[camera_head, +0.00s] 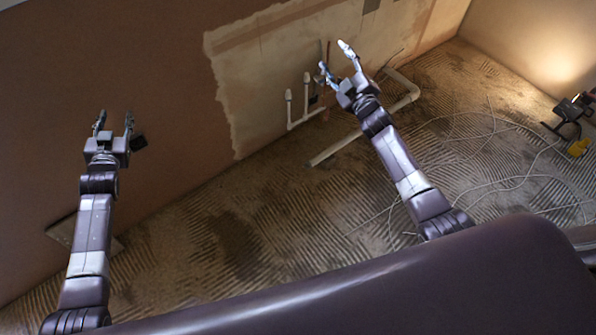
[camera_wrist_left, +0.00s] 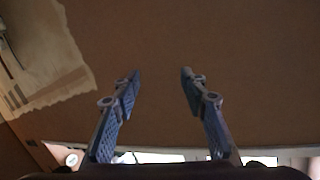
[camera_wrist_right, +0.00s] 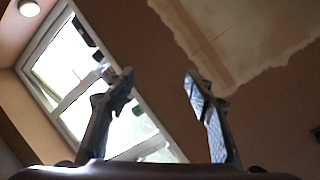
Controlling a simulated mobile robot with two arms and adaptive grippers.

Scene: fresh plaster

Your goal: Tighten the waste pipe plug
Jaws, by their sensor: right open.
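White waste pipes run along the foot of the wall in the head view. Two short white upright pipe ends (camera_head: 306,88) stand left of my right gripper, joined low down by a white pipe. A thicker white pipe (camera_head: 404,92) bends on the floor to the right. I cannot make out which part is the plug. My left gripper (camera_head: 114,122) is open and empty before the brown wall, far left of the pipes.
A bare plaster patch (camera_head: 248,88) surrounds the pipes on the brown wall. Loose pale cables (camera_head: 500,182) lie over the ridged floor. A dark work lamp (camera_head: 570,112) stands at the right. A window (camera_wrist_right: 88,88) shows in the right wrist view.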

